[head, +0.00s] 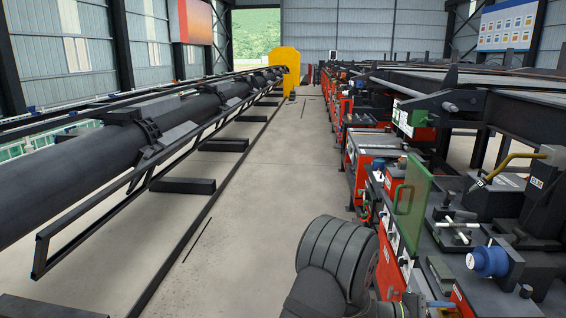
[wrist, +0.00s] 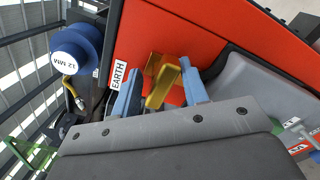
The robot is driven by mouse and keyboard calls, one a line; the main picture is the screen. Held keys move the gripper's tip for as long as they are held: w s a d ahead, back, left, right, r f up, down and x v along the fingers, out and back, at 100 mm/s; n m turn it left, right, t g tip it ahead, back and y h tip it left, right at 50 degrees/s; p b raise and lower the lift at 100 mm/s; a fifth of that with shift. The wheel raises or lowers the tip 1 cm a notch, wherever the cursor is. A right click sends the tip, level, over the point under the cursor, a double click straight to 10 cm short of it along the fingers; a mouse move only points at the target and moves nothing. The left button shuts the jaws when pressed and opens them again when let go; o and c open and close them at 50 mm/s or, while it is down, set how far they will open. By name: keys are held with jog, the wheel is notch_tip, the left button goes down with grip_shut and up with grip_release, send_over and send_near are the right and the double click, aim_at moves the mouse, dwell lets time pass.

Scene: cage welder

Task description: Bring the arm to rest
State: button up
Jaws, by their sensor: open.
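My gripper (wrist: 159,78) shows in the wrist view, with two blue fingers spread apart. A yellow handle-like piece (wrist: 164,84) shows between the fingers, in front of a red panel (wrist: 180,30). A white label reading EARTH (wrist: 117,74) is beside the left finger. I cannot tell whether the fingers touch the yellow piece. In the head view my dark arm (head: 338,262) reaches from the bottom middle toward the red machine on the right; the fingers are mostly hidden or too small to make out there.
A blue spool marked 12 MM (wrist: 73,50) is near the gripper; a blue cylinder (head: 487,262) sits on the red bench (head: 395,240). A green see-through panel (head: 411,200) stands on its edge. A long dark pipe rack (head: 130,190) is left. The aisle floor (head: 260,220) is clear.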

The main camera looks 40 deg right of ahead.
jog(key=shift+n, duration=0.6)
jog(key=shift+o, duration=0.5)
jog(key=o, duration=1.2)
jog(key=w+a+f+n+t+y, duration=0.1)
jog(key=w+a+f+n, duration=0.2)
jog(key=w, duration=1)
jog(key=w+a+n+t+y, duration=0.1)
jog(key=w+a+n, duration=0.25)
jog(key=w, duration=0.85)
jog(key=w+a+f+n+t+y, duration=0.1)
jog(key=w+a+f+n, duration=0.2)
jog(key=w, duration=1)
jog(key=s+x, duration=0.1)
jog(key=x, duration=0.7)
jog(key=shift+s+r, duration=0.2)
jog(key=shift+s, duration=0.05)
